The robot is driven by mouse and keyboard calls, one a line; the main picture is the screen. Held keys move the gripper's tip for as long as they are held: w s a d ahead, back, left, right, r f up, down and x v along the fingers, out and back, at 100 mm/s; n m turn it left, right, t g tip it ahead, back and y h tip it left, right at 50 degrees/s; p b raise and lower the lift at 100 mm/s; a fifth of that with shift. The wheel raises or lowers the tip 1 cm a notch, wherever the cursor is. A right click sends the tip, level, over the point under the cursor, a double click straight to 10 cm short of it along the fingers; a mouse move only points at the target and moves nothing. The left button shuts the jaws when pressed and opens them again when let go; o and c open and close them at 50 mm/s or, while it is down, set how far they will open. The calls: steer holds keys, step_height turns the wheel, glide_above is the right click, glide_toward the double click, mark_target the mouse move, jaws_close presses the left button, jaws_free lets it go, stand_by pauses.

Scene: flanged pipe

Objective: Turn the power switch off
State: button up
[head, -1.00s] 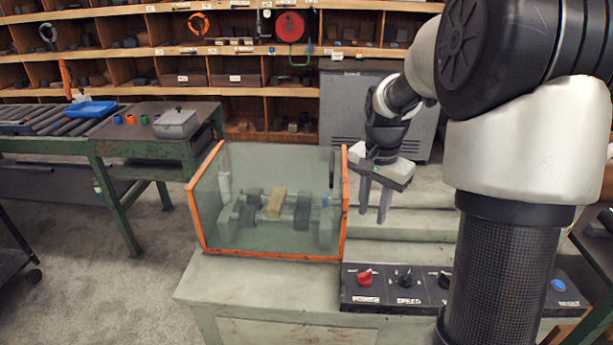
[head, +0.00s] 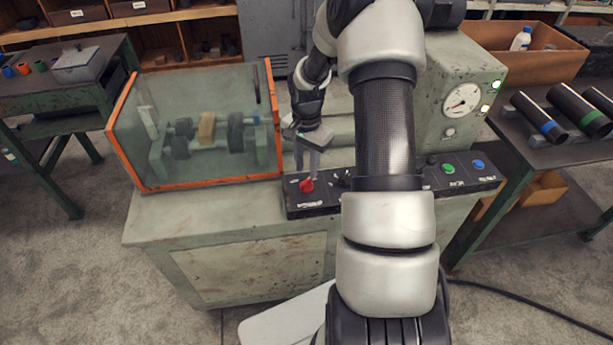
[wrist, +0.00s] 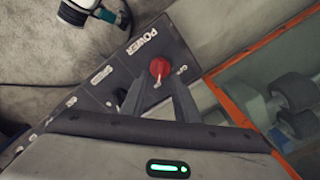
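The power switch is a red rotary knob (head: 307,185) at the left end of the black control panel (head: 460,186) on the green machine. In the wrist view the red knob (wrist: 160,68) sits beside the white POWER lettering, with a pale mark on its lower side.
An orange-framed clear guard (head: 195,125) stands close left of my gripper. A black knob (head: 341,180) is just right of the switch. Green (head: 448,169) and blue (head: 478,164) buttons and a round gauge (head: 461,100) are farther right.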

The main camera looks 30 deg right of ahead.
mark_target(307, 180)
steer(key=shift+f, duration=2.35)
jaws_close()
